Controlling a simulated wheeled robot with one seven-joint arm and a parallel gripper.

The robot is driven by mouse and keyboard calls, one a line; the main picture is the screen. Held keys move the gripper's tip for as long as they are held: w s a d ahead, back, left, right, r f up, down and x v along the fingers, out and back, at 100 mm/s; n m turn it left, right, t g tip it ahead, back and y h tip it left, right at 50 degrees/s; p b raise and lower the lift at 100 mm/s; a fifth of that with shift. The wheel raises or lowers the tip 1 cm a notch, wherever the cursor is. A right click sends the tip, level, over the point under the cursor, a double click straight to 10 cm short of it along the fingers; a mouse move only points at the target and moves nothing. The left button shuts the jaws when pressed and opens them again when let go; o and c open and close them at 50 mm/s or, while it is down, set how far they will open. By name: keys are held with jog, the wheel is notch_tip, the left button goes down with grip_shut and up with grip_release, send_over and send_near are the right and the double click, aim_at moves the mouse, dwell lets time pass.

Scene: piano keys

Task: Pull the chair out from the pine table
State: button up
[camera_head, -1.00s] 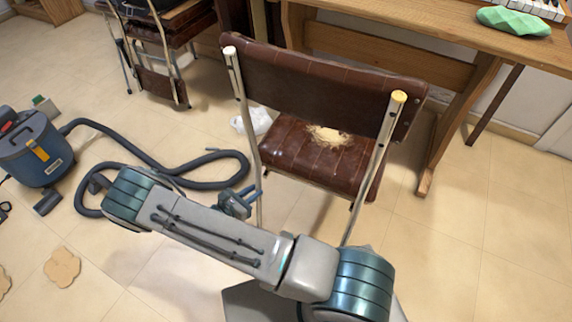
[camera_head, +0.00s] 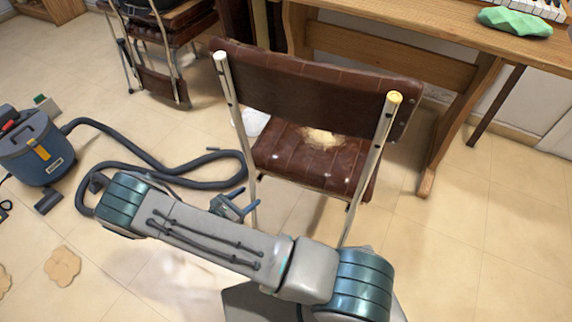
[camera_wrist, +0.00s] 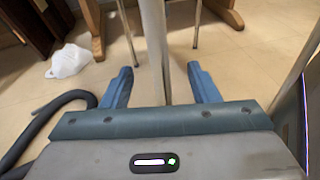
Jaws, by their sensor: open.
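The chair (camera_head: 315,95) has a brown padded back, a brown seat with a torn pale patch, and metal posts. It stands in front of the pine table (camera_head: 420,28), its back toward me. My gripper (camera_head: 247,203) is low beside the chair's left metal post. In the wrist view, my gripper (camera_wrist: 160,75) is open, and a metal post (camera_wrist: 155,40) of the chair runs down between its two blue fingers. I cannot tell whether either finger touches the post. The lower ends of the chair's near legs are hidden behind my arm.
A blue vacuum cleaner (camera_head: 35,150) and its dark hose (camera_head: 150,165) lie on the floor at left. A white crumpled bag (camera_head: 250,122) lies behind the chair's left post. Another chair (camera_head: 160,85) stands at back left. The floor (camera_head: 480,220) at right is clear.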

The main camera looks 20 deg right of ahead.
jog(key=s+a+b, duration=0.1)
jog(key=s+a, duration=0.4)
jog(key=a, duration=0.3)
jog(key=shift+a, duration=0.2)
dwell(0.3)
jog(key=shift+s, duration=0.1)
dwell(0.3)
